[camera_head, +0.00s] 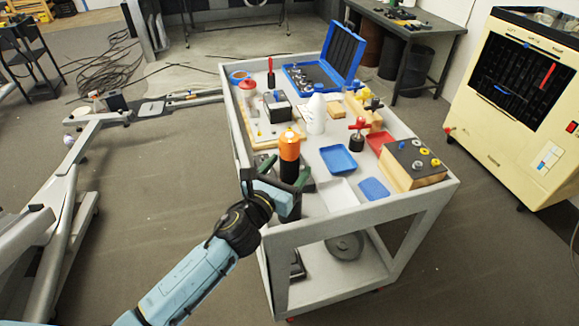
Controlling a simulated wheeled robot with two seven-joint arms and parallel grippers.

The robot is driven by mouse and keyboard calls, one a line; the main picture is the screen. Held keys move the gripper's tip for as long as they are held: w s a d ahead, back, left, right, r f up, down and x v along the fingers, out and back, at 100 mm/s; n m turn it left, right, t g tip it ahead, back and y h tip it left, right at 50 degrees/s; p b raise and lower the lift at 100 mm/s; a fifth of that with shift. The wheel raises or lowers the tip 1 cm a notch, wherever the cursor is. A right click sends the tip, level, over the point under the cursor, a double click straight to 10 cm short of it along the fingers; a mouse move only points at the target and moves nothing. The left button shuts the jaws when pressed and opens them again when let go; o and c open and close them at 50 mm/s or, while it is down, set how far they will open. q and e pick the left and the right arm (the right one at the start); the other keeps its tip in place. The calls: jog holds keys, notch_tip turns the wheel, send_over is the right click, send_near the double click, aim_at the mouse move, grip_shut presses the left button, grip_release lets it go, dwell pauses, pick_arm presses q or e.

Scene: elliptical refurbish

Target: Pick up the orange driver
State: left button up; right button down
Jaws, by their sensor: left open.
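The orange driver (289,147) stands upright near the front left of the grey cart (335,225), with an orange upper body and a dark band. My left gripper (285,172) is at the cart's near left side, low by the driver. Its dark green fingers are open, one to each side of the driver's lower part in the picture. The gripper and wrist hide the driver's base, and I cannot tell whether the fingers touch it. My right gripper is out of view.
Behind the driver are a white bottle (316,113) and an open blue case (337,60). To the right are blue trays (338,158), a red-handled tool (357,135) and a box with colored knobs (412,165). A cream machine (515,110) stands right of the cart.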

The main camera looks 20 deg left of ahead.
aim_at(290, 134)
pick_arm(q)
jog(key=shift+w+d+f, duration=0.1)
jog(key=shift+w+d, duration=0.05)
jog(key=shift+w, duration=0.5)
jog(key=c, duration=1.4)
jog(key=shift+r, duration=0.2)
notch_tip(290, 134, up, 10)
jog(key=p, duration=0.4)
